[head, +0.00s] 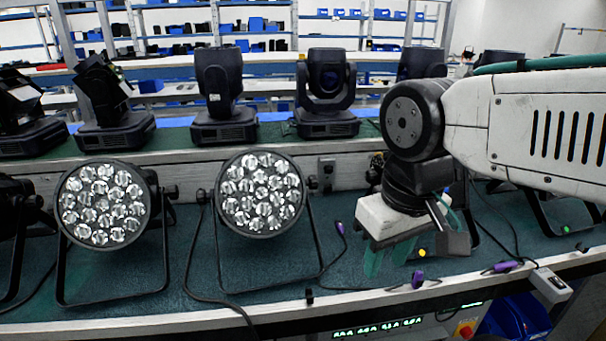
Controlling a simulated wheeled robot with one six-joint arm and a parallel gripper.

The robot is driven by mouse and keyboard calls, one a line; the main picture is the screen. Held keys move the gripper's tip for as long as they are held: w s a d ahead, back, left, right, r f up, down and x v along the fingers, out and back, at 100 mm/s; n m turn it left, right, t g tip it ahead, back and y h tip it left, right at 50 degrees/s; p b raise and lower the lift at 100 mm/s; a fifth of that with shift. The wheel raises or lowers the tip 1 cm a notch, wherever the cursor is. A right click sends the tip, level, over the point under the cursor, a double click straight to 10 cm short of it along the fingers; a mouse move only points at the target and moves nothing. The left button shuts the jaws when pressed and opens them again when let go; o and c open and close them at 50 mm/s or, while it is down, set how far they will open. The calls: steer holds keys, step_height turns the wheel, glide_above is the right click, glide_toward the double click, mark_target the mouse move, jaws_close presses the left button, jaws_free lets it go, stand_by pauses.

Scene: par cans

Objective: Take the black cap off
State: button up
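A small black cap-like piece (309,296) stands upright on the table's front edge, below the middle par can. I cannot tell for certain that it is the black cap, or what lies under it. My gripper (387,264) hangs over the table to the right of this piece and farther back, with its teal fingers pointing down. The fingers look apart, with nothing visible between them.
Two par cans with clear lenses, one at left (104,203) and one in the middle (260,193), stand on the teal table (190,270). Purple connectors (417,280) and black cables lie near the front edge. Moving-head lights (326,92) line the shelf behind.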

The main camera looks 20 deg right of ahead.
steer(key=o, duration=0.3)
steer(key=shift+o, duration=0.5)
steer(key=shift+w, duration=0.25)
steer(key=w+d+f+m+t, duration=0.1)
steer(key=w+d+f, duration=0.2)
steer(key=w, duration=0.7)
steer(key=w+d+f+t, duration=0.1)
steer(key=w+d+f, duration=0.2)
steer(key=w, duration=0.7)
steer(key=w+d+f+m+t+h, duration=0.15)
steer(key=w+d+f, duration=0.25)
steer(key=w+f, duration=0.4)
steer(key=w+d+f+t, duration=0.2)
steer(key=w+d+f, duration=0.35)
steer(key=w, duration=0.35)
steer(key=w+d+f+t+h, duration=0.1)
steer(key=w+d+t, duration=0.3)
steer(key=w, duration=0.3)
steer(key=w+d+f+t+h, duration=0.1)
steer(key=w+d+t+h, duration=0.1)
steer(key=w+d+t, duration=0.2)
steer(key=shift+w+d+f+m+t, duration=0.25)
steer(key=shift+w+m+t, duration=0.1)
steer(key=shift+w+t, duration=1)
